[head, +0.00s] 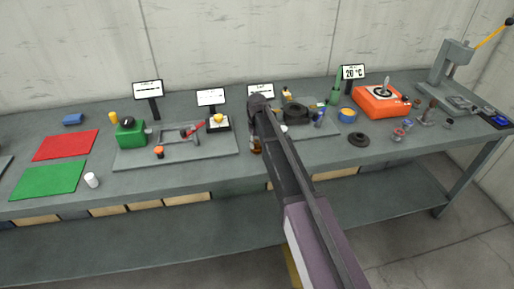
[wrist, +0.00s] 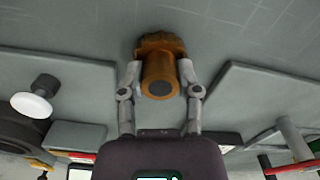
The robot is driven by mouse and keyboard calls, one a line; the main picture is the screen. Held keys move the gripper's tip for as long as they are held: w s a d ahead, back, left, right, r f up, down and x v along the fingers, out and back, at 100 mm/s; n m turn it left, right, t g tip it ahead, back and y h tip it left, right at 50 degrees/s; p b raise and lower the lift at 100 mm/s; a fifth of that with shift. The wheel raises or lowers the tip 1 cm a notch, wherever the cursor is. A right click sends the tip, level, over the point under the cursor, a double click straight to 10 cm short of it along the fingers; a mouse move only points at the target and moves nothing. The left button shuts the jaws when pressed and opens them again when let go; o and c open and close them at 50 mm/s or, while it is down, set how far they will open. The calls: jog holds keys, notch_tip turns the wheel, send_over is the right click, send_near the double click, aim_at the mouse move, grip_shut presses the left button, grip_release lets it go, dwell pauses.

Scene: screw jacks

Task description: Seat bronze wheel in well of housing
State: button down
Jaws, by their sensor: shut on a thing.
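My gripper (wrist: 160,82) is shut on the bronze wheel (wrist: 158,45), with one finger on each side of its round hub. The wheel's wider toothed part points away from the gripper, toward the grey bench surface; whether it touches the bench I cannot tell. In the head view my gripper (head: 256,143) is at the bench's front middle, and my arm hides most of it and the wheel. A green block-shaped body (head: 131,133) stands on the left grey plate, and a dark round body (head: 296,113) is on the right plate. Which is the housing I cannot tell; no well shows clearly.
Left plate (head: 190,155) also carries a grey frame and small parts. An orange device (head: 382,101) and a lever press (head: 455,70) stand at the right. A dark ring (head: 359,140) lies near the front edge. Red (head: 66,145) and green (head: 48,180) mats lie left.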

aim_at(257, 141)
jog(key=shift+r, duration=0.1)
dwell(0.3)
notch_tip(257, 141, up, 3)
jog(key=p, duration=0.3)
jog(key=shift+r+p, duration=0.2)
jog(key=shift+p, duration=0.1)
jog(key=s+d, duration=0.4)
jog(key=s, duration=0.3)
jog(key=s+d+r+p, duration=0.1)
jog(key=s+d, duration=0.3)
jog(key=s, duration=0.3)
jog(key=shift+r, duration=0.15)
jog(key=shift+a, duration=0.15)
